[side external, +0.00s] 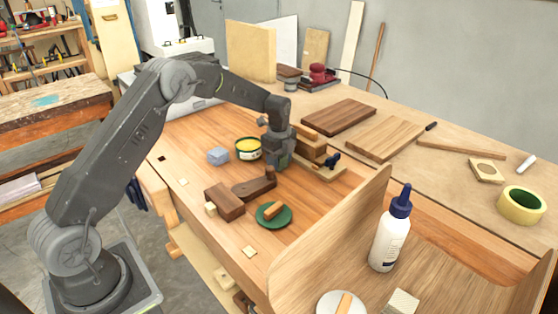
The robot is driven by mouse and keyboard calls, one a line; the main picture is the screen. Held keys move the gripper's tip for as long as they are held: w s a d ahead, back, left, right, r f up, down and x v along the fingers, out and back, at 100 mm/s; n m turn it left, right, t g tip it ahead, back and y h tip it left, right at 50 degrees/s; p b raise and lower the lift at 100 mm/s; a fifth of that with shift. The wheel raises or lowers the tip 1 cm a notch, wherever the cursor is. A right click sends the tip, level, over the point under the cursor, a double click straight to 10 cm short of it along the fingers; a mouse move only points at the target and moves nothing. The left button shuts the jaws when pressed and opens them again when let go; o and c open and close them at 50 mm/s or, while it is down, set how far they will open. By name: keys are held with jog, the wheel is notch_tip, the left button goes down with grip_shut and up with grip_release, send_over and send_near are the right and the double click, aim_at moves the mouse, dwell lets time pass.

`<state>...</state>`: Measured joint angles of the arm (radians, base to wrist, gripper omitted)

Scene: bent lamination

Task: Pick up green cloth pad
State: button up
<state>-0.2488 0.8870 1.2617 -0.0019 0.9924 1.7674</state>
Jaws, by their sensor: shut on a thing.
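My gripper (279,163) points down over the middle of the workbench, beside the stacked wooden blocks. It is shut on a small dark greenish thing, which looks like the green cloth pad (281,159). The fingers hide much of it, and I cannot tell whether it is clear of the bench. A green round dish or lid (264,221) with a wooden piece on it lies nearer the front.
A tin with yellow contents (248,143) and a grey-blue block (218,156) stand left of my gripper. Stacked wooden blocks (311,143) are close on its right. Dark wooden pieces (225,201) lie in front. A white glue bottle (389,240) stands at front right.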

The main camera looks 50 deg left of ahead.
jog(key=shift+r, duration=0.15)
notch_tip(320, 180, up, 4)
jog(key=s+a+r, duration=0.6)
jog(key=s+a, duration=0.1)
jog(key=a, duration=0.2)
jog(key=shift+s+r, duration=0.3)
jog(key=shift+r, duration=0.05)
jog(key=shift+o, duration=1.3)
jog(key=shift+c, duration=1.1)
send_over(249, 146)
jog(key=shift+s+f, duration=0.1)
jog(key=shift+f, duration=3.3)
